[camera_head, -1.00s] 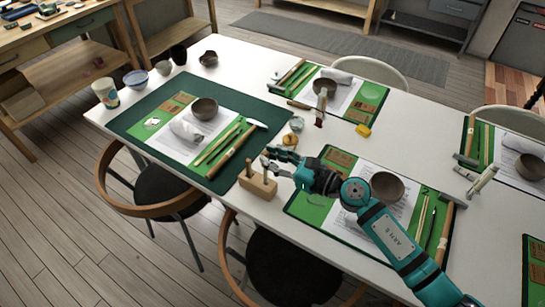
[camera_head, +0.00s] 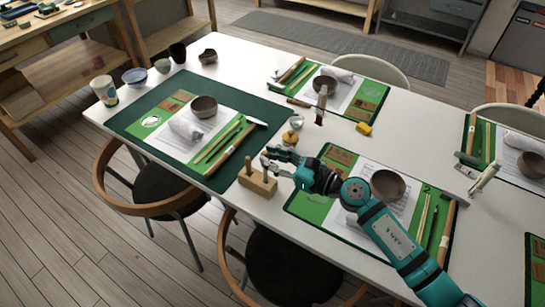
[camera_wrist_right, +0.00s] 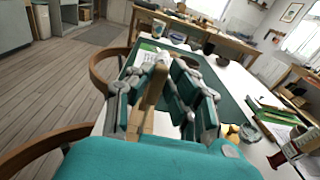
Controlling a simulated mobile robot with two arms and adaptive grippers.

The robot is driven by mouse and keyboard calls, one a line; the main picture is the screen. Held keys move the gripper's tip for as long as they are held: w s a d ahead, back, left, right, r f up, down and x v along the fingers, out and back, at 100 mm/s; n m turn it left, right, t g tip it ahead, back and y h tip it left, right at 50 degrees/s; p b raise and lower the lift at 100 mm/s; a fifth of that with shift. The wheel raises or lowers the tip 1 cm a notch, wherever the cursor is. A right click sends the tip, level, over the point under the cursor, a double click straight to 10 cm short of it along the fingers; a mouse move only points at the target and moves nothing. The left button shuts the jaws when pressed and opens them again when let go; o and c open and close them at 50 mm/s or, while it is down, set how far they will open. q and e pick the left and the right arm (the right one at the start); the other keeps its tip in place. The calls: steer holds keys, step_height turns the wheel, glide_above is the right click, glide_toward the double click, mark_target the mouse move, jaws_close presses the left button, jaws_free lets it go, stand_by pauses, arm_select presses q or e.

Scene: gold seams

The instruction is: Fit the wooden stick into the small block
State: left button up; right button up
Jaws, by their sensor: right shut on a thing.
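The small wooden block (camera_head: 257,181) stands at the near edge of the table, in the middle of the head view. A short peg (camera_head: 249,166) stands upright at its left end. My right gripper (camera_head: 267,158) is just above the block's right end and is shut on the wooden stick (camera_head: 266,173). In the right wrist view, the stick (camera_wrist_right: 154,85) runs between the fingers, slightly tilted in the picture. The stick's lower end is close to the block, but I cannot tell whether it sits in a hole. My left gripper is not in view.
A green place mat (camera_head: 336,215) with a dark bowl (camera_head: 387,185) lies under my right arm. A dark green mat (camera_head: 221,104) with a bowl and tools lies to the left. Small yellow and pale pots (camera_head: 290,137) stand behind the gripper. Chairs line the near edge.

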steer(key=shift+f+b, duration=1.95)
steer(key=shift+f, duration=0.1)
stand_by(0.8)
steer(key=o, duration=0.9)
steer(key=shift+c, duration=0.2)
steer(key=v, duration=0.5)
steer(key=shift+b, duration=0.4)
